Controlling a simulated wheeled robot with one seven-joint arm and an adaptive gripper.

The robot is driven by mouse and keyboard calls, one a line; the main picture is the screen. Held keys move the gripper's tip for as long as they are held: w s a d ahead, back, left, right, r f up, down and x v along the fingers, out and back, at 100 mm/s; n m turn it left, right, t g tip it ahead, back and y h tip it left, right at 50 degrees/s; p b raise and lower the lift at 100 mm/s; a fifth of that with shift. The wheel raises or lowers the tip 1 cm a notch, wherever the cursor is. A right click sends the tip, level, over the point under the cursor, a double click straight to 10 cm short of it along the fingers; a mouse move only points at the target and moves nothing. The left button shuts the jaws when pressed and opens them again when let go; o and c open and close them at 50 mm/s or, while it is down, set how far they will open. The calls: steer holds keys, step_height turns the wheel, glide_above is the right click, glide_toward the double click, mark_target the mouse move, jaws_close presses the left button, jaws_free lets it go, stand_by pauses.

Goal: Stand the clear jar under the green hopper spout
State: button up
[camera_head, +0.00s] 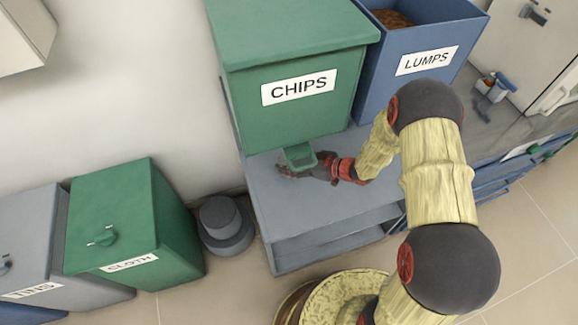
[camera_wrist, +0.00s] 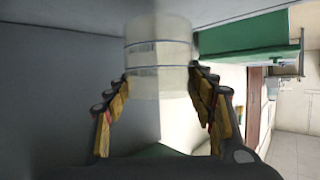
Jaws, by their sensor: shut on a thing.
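The green hopper (camera_head: 300,95) is labelled CHIPS and stands at the back of the grey bench. Its green spout (camera_head: 299,156) juts out low at the front. My gripper (camera_head: 292,170) is at the spout, low over the bench, partly hidden by it. In the wrist view my gripper (camera_wrist: 160,90) is shut on the clear jar (camera_wrist: 160,55), with a finger on each side. The jar is see-through with thin dark bands. In the head view I cannot make out the jar. I cannot tell whether its base touches the bench.
The grey bench top (camera_head: 330,205) is clear in front of the gripper. A blue hopper (camera_head: 420,65) labelled LUMPS stands right of the green one. A green CLOTH bin (camera_head: 130,220) and a grey round object (camera_head: 225,222) are on the floor at left.

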mark_target(289, 164)
steer(key=shift+w+a+f+b, duration=0.1)
steer(key=shift+f+b, duration=0.85)
steer(key=shift+f, duration=0.75)
steer(key=shift+f, duration=0.1)
steer(key=shift+f, duration=0.15)
steer(key=o, duration=1.3)
steer(key=shift+o, duration=0.7)
